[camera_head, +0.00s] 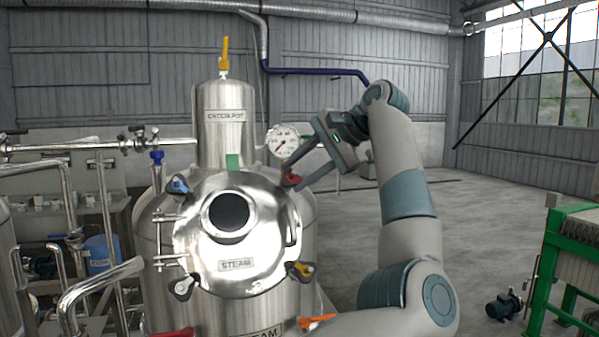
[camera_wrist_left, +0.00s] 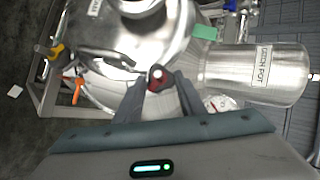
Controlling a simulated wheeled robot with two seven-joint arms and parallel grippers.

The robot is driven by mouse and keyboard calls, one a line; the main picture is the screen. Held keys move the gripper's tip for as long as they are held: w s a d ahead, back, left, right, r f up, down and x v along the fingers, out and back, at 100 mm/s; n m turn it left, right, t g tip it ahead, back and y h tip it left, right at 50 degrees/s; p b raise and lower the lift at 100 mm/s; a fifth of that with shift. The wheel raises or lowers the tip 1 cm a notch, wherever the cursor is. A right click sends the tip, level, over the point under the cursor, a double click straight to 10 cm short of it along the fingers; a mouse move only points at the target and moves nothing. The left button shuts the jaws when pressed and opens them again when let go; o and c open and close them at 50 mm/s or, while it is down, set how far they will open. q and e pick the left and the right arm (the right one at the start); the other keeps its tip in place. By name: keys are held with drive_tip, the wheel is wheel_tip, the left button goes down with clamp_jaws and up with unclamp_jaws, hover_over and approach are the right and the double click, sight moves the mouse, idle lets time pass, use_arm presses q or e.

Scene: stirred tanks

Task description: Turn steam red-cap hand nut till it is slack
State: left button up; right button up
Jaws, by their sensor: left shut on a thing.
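The red-cap hand nut (camera_head: 291,180) sits at the upper right rim of the round steel lid (camera_head: 205,262) labelled STEAM. My left gripper (camera_head: 296,183) reaches it from the right and is shut on it. In the left wrist view the red cap with its pale stud end (camera_wrist_left: 157,78) lies between the two dark fingers of the gripper (camera_wrist_left: 158,88). The fingers hide parts of the nut's sides. I cannot tell how tight the nut is. My right gripper is not in view.
A dial gauge (camera_head: 283,142) stands close behind my gripper. A steel pot (camera_head: 225,140) rises behind the lid. Open floor lies to the right.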

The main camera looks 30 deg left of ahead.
use_arm(q)
drive_tip(key=o, duration=1)
drive_tip(key=shift+o, duration=0.2)
drive_tip(key=shift+d, duration=0.15)
drive_tip(key=b+v, duration=0.1)
drive_tip(key=v, duration=1.6)
drive_tip(key=shift+b, duration=0.3)
